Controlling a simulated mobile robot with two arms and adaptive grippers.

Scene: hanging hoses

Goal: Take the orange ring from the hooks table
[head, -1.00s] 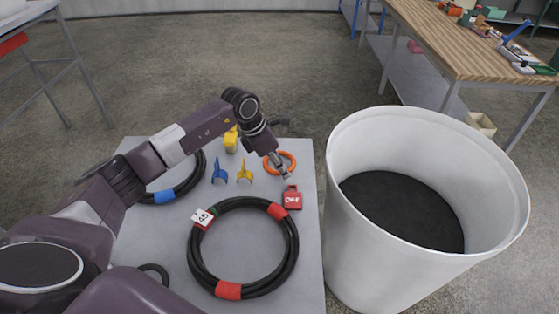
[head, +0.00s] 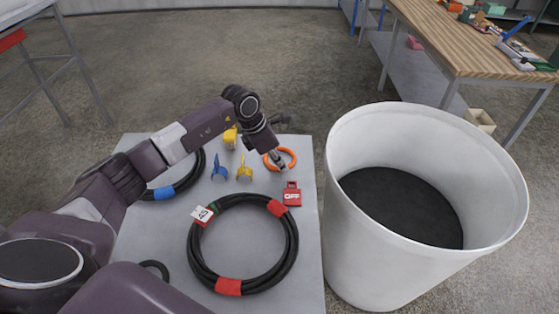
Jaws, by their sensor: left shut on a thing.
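The orange ring (head: 291,153) is at the far right part of the grey hooks table (head: 307,230) in the head view. My left gripper (head: 280,165) reaches it from above and is shut on the ring's near left part. The fingertips hide part of the ring. I cannot tell whether the ring still touches the table top. My right gripper is not in view.
Black hose coils (head: 290,255) with red tape lie in front, another with blue tape (head: 160,194) at left. A red tag block (head: 292,194), blue hook (head: 219,168) and yellow hook (head: 244,170) are near. A large white bin (head: 345,235) stands right; a wooden bench (head: 450,50) is behind.

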